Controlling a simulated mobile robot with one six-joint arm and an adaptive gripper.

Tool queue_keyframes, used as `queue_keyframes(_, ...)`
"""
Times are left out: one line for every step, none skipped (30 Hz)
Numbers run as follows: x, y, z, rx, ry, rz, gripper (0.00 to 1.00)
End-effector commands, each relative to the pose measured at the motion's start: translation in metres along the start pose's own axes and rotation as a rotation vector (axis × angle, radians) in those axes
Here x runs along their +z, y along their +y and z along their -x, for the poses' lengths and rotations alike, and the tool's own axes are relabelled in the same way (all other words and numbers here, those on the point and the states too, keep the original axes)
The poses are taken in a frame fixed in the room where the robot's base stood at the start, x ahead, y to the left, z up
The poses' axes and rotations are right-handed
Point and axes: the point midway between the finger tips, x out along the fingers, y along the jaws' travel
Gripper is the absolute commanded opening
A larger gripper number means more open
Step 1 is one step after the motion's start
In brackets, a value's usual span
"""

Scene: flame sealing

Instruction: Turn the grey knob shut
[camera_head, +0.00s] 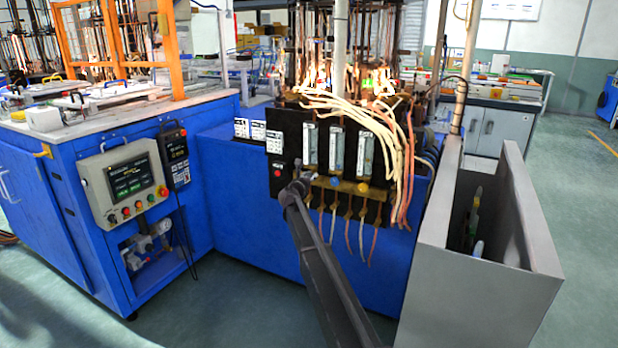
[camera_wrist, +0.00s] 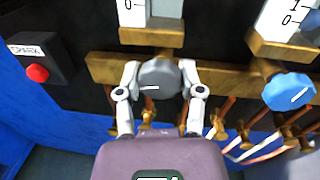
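The grey knob (camera_wrist: 160,78) sits on the brass bar below a flow-meter tube in the wrist view, with a short, nearly level white mark on its face. My gripper (camera_wrist: 160,76) has one finger on each side of it, and both fingertips appear to touch its sides. In the head view my gripper (camera_head: 298,184) is at the left end of the flow-meter panel (camera_head: 291,128) and hides the grey knob. A blue knob (camera_wrist: 289,92) with a slanted white mark is to the right on the same bar.
A red button (camera_wrist: 37,73) on a black box marked SPARK is left of my gripper. Brass fittings and hoses (camera_wrist: 245,140) hang below the bar. A grey open-topped bin (camera_head: 490,290) stands right of the panel. A control box (camera_head: 125,183) is at the left.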

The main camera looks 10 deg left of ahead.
Motion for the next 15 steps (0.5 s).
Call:
queue_keyframes(0.0002, 0.0005, -0.0008, 0.001, -0.001, 0.001, 0.02)
queue_keyframes(0.0002, 0.0005, -0.0009, 0.001, -0.001, 0.001, 0.02)
queue_keyframes(0.0002, 0.0006, -0.001, 0.001, -0.001, 0.001, 0.02)
queue_keyframes(0.0003, 0.0006, -0.001, 0.001, -0.001, 0.001, 0.02)
queue_keyframes(0.0002, 0.0006, -0.0011, 0.001, -0.001, 0.0, 0.02)
queue_keyframes(0.0002, 0.0006, -0.0012, 0.001, -0.001, -0.003, 0.02)
queue_keyframes(0.0002, 0.0006, -0.0013, 0.001, -0.002, -0.006, 0.02)
queue_keyframes(0.0001, 0.0007, -0.0013, 0.001, -0.002, -0.011, 0.02)
queue_keyframes(0.0, 0.0007, -0.0014, 0.0, -0.003, -0.022, 0.02)
queue_keyframes(0.0, 0.0007, -0.0016, 0.0, -0.004, -0.032, 0.02)
queue_keyframes(-0.0001, 0.0007, -0.0016, 0.0, -0.006, -0.043, 0.02)
queue_keyframes(-0.0002, 0.0008, -0.0017, 0.0, -0.008, -0.063, 0.02)
queue_keyframes(-0.0003, 0.0007, -0.0018, 0.0, -0.009, -0.078, 0.02)
queue_keyframes(-0.0004, 0.0008, -0.0019, 0.0, -0.011, -0.095, 0.02)
queue_keyframes(-0.0004, 0.0008, -0.002, -0.001, -0.014, -0.12, 0.02)
